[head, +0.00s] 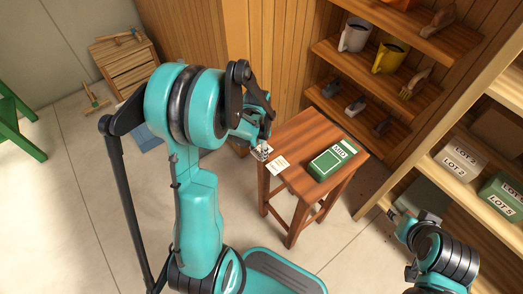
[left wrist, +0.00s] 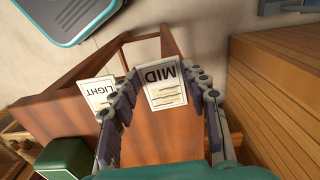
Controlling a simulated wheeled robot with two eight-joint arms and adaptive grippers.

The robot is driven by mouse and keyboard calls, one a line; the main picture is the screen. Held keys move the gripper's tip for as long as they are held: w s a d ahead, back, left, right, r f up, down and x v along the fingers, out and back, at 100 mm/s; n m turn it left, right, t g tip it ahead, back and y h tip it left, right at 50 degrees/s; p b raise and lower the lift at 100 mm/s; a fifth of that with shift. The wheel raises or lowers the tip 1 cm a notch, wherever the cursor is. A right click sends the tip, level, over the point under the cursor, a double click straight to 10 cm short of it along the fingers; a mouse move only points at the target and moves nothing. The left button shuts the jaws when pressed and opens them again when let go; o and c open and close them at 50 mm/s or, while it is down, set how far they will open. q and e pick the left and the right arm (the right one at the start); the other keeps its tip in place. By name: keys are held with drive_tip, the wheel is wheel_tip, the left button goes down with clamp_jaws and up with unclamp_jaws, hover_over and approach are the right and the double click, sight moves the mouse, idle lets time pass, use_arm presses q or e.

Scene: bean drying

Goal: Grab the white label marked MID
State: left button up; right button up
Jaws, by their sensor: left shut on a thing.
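The white MID label (left wrist: 165,88) is between the fingertips of my left gripper (left wrist: 166,86) in the left wrist view, its word upside down. My left gripper is shut on it, above the wooden stool's near edge. In the head view the left gripper (head: 263,150) is at the stool's left corner, with a bit of white at its tips. A second white label, marked LIGHT (left wrist: 98,91), lies beside it on the stool; a white card (head: 278,165) shows there in the head view. My right gripper (head: 394,213) is low at the right, its fingers unclear.
A green box (head: 333,160) with a white label stands on the wooden stool (head: 308,128); it also shows in the left wrist view (left wrist: 65,160). Shelves behind hold mugs (head: 354,35) and brushes. Lot boxes (head: 459,158) stand on the right shelf.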

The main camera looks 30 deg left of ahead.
sight(259, 153)
use_arm(q)
drive_tip(key=shift+o, duration=0.2)
drive_tip(key=shift+a, duration=0.1)
drive_tip(key=shift+r+p, duration=0.3)
drive_tip(key=shift+p, duration=0.2)
drive_tip(key=shift+c, duration=0.5)
wheel_tip(259, 153, up, 4)
drive_tip(key=shift+w+r+p, duration=0.15)
drive_tip(key=shift+r+p, duration=0.1)
drive_tip(key=shift+p, duration=0.9)
drive_tip(key=w+d+r+p, duration=0.1)
drive_tip(key=w+d+r, duration=0.1)
drive_tip(key=d, duration=0.1)
drive_tip(key=w+d+r+p, duration=0.1)
drive_tip(key=w+d+r, duration=0.1)
drive_tip(key=d, duration=0.1)
drive_tip(key=w+d+r+p, duration=0.1)
drive_tip(key=w+d+r, duration=0.1)
drive_tip(key=d, duration=0.1)
drive_tip(key=shift+w+d, duration=0.15)
drive_tip(key=shift+w, duration=0.25)
